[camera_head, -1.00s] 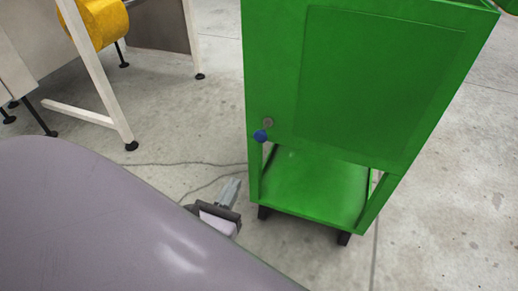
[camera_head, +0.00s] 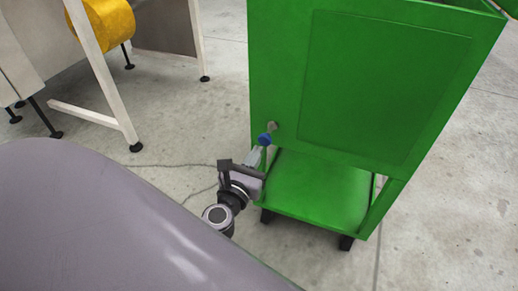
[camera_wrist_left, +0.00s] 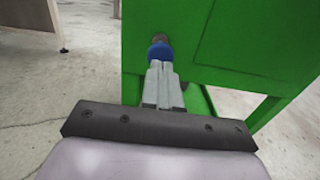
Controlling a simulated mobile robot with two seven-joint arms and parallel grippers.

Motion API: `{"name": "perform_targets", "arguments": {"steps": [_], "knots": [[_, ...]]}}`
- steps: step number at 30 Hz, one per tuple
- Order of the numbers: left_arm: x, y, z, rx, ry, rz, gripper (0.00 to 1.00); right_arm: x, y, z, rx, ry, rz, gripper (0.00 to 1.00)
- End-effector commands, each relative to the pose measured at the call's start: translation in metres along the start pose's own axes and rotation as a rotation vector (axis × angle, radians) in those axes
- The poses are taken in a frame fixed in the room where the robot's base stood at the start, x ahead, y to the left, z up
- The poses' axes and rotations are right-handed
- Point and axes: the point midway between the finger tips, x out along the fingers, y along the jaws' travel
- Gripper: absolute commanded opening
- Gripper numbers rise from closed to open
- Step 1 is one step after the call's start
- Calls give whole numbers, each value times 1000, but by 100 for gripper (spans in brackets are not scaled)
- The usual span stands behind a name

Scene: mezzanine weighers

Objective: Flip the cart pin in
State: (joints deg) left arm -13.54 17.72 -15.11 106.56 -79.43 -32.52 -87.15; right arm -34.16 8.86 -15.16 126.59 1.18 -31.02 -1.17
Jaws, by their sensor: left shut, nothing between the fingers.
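The green cart (camera_head: 385,85) stands at the right in the head view, and its green panel (camera_wrist_left: 250,35) fills the upper right of the left wrist view. The cart pin shows as a blue knob (camera_head: 264,140) beside a small grey round piece (camera_head: 272,127) at the panel's lower left corner. In the wrist view the blue knob (camera_wrist_left: 160,52) sits just beyond the fingertips. My left gripper (camera_head: 255,157) is shut and empty, its tips close below the knob. I cannot tell whether they touch it. My right gripper is out of view.
The cart's lower green shelf (camera_head: 318,192) is open and empty, on dark feet. A white-legged frame (camera_head: 110,85) with a yellow roll (camera_head: 108,20) stands at the back left. Concrete floor (camera_head: 185,110) between them is clear apart from a thin line.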

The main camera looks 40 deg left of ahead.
Motion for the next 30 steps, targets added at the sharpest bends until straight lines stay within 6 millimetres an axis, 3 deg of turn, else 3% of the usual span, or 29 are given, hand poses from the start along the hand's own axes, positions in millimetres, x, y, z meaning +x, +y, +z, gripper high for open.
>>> {"name": "perform_targets", "arguments": {"steps": [7, 20, 30], "knots": [[22, 0, 0, 0, -1, 0, 0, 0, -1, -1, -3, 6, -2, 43], [26, 0, 0, 0, 0, 0, 0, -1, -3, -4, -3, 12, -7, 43], [55, 0, 0, 0, 0, -1, 0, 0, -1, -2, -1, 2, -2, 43]]}}
